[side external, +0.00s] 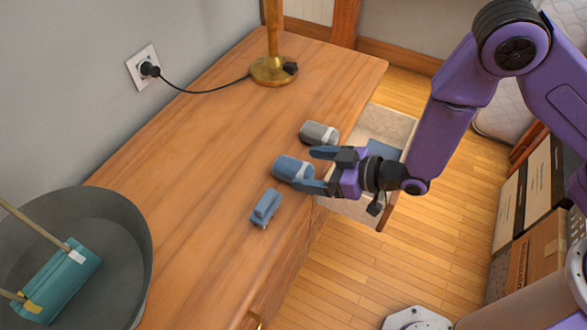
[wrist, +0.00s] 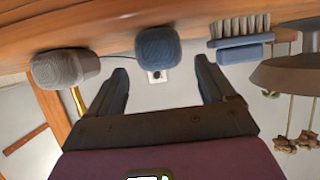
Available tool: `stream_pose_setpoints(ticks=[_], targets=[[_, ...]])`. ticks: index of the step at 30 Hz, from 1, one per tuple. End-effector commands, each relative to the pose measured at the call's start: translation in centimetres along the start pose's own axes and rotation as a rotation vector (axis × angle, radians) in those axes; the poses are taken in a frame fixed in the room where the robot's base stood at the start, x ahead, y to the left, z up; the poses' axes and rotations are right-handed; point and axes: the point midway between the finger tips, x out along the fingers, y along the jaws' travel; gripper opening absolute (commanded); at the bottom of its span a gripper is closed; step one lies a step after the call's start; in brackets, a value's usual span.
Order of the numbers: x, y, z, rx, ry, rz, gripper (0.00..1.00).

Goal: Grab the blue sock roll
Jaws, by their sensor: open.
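The blue sock roll (side external: 291,167) lies on the wooden dresser top, near its front edge. It also shows in the wrist view (wrist: 157,47), centred ahead of my fingertips. My gripper (side external: 316,170) is open and empty, low at the dresser's front edge and facing the roll. In the side view one finger is on each side of the roll's near end. I cannot tell whether the fingers touch it. In the wrist view (wrist: 161,68) the roll appears just beyond the gap between the fingers.
A grey sock roll (side external: 319,133) lies close to the far finger. A blue brush (side external: 265,208) lies on the near side. A brass lamp base (side external: 273,70) stands at the back. An open drawer (side external: 342,207) is below my gripper. A grey bin (side external: 120,215) stands at left.

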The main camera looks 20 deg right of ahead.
Motion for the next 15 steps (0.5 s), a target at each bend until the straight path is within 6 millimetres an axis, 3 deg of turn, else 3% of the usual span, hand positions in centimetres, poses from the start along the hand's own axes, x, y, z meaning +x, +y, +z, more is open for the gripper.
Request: stream_pose_setpoints(ticks=[15], targets=[[5.0,-0.2,0.2,0.000,-0.001,0.001,0.83]])
